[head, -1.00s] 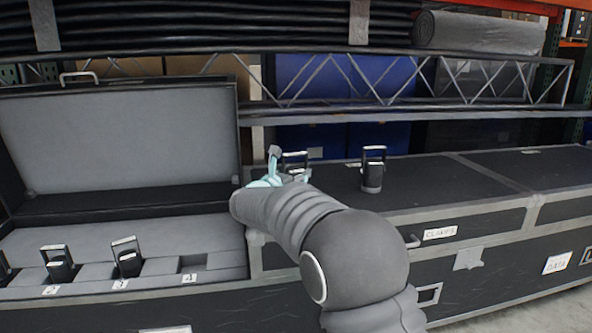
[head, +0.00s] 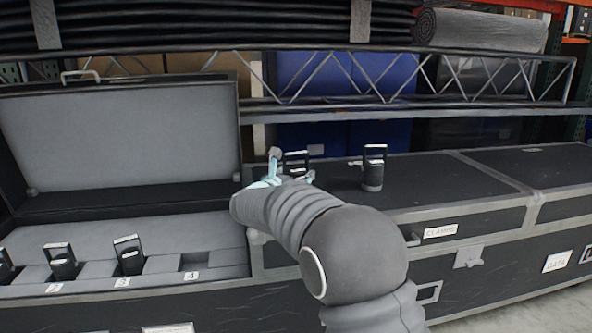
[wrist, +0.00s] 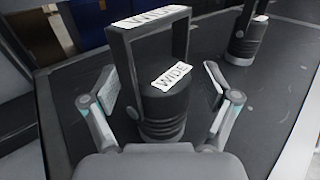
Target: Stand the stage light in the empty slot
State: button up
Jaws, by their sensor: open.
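A dark stage light with a tall handle and a white WIDE label (wrist: 165,105) stands upright on the case lid. In the head view its handle (head: 296,153) shows behind my gripper (head: 286,172), which hides its lower part. In the wrist view my open gripper (wrist: 158,85) has one finger on each side of this light, with gaps visible. The open case (head: 215,232) at left has a grey foam insert. Its slot at label 4 (head: 190,263) is empty. Lights stand in slot 2 (head: 60,264), slot 3 (head: 129,257) and at the far left edge.
A second similar light (head: 373,170) stands on the lid (head: 440,185), to the right of the first. It also shows in the wrist view (wrist: 246,42). The open case's raised lid (head: 120,130) stands behind the slots. A metal truss (head: 440,85) runs behind the cases.

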jog(key=v, duration=1.2)
jog(key=shift+s+a+r, duration=0.1)
jog(key=shift+a+r, duration=0.05)
jog(key=shift+a, duration=0.3)
jog(key=shift+s+a, duration=0.15)
jog(key=shift+s, duration=0.25)
